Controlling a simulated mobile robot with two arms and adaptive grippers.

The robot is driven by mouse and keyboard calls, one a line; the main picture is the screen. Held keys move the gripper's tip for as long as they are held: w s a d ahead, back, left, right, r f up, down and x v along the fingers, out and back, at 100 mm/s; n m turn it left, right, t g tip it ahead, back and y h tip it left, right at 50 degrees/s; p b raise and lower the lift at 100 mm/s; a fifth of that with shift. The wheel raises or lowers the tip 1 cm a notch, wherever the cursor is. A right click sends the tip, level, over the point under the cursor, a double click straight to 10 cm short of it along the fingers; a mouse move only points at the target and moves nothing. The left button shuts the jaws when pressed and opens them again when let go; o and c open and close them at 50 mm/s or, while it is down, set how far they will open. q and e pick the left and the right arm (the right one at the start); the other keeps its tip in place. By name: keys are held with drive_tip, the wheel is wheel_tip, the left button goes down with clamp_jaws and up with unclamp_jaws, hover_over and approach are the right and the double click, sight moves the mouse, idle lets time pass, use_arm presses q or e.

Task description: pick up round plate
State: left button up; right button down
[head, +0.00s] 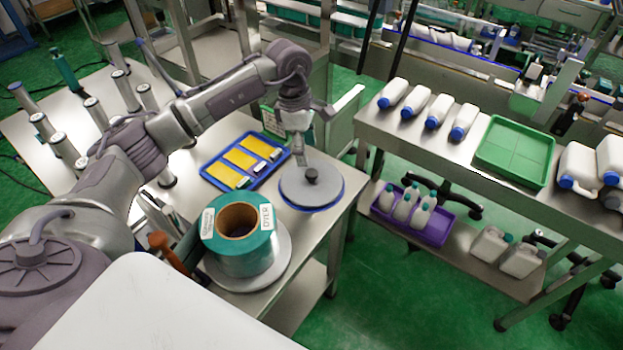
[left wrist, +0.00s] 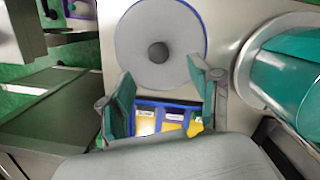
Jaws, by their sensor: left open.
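The round plate (head: 297,190) is a grey disc with a blue rim and a dark knob in its middle. It lies on the steel table near its right edge. In the left wrist view the plate (left wrist: 182,40) shows at the top, beyond the fingertips. My left gripper (head: 304,150) is above the plate's far side, pointing down. Its two fingers are spread and empty in the left wrist view (left wrist: 160,90). I cannot tell the exact gap between fingers and plate. My right gripper is not in view.
A teal roll (head: 243,262) stands on a grey disc in front of the plate. A blue tray (head: 214,171) with yellow packs lies left of the plate. Several cylinders stand further left. A second bench (head: 465,150) with white bottles and a green tray (head: 513,153) is at right.

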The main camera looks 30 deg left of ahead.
sight(312, 172)
use_arm(q)
drive_tip(key=f, duration=0.3)
drive_tip(key=shift+w+d, duration=0.1)
drive_tip(key=shift+w, duration=0.15)
drive_tip(key=shift+f, duration=0.25)
drive_tip(key=shift+s+d+f+p, duration=0.1)
drive_tip(key=shift+d+f+p, duration=0.1)
drive_tip(key=shift+f+p, duration=0.4)
drive_tip(key=f, duration=0.2)
drive_tip(key=f+p, duration=0.1)
drive_tip(key=shift+d+f, duration=0.25)
drive_tip(key=shift+w+f, duration=0.2)
drive_tip(key=shift+f, duration=0.05)
drive_tip(key=shift+c, duration=0.9)
clamp_jaws()
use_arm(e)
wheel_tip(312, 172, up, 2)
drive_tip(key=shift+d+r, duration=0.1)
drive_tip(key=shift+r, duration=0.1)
